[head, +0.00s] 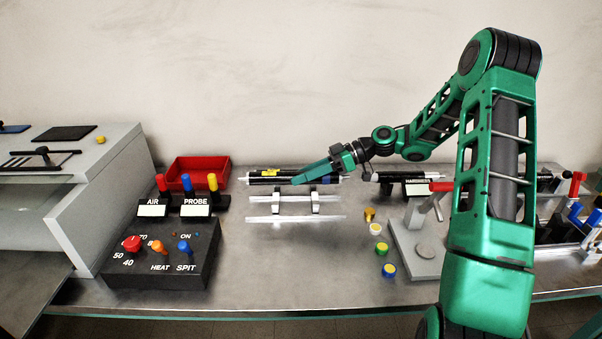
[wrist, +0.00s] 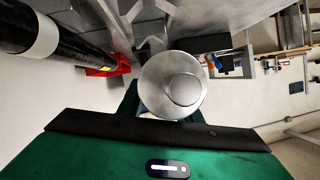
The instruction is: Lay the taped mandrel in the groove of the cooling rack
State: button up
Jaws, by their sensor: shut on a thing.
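My gripper (head: 313,173) reaches left over the back of the bench. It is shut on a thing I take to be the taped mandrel. In the wrist view a round silver end face (wrist: 172,85), apparently the mandrel's end, sits between my fingers and hides what lies behind it. In the head view my fingers cover part of the black rods with yellow marking (head: 269,173), so which one is held is hard to tell. A silver rack (head: 276,202) with two uprights and long rails stands just below and in front of my fingers. Its groove cannot be made out.
A red bin (head: 197,171) stands left of the rods, and a black control box (head: 163,255) in front of it. Several small coloured caps (head: 382,248) lie right of the rack. A grey stand (head: 418,250) is farther right. Another black rod (wrist: 45,38) shows close in the wrist view.

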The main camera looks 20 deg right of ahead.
jog(key=shift+d, duration=0.15)
jog(key=shift+f, duration=2.65)
jog(key=shift+f, duration=0.45)
jog(key=o, duration=1.3)
jog(key=shift+o, duration=0.2)
jog(key=v, duration=1.1)
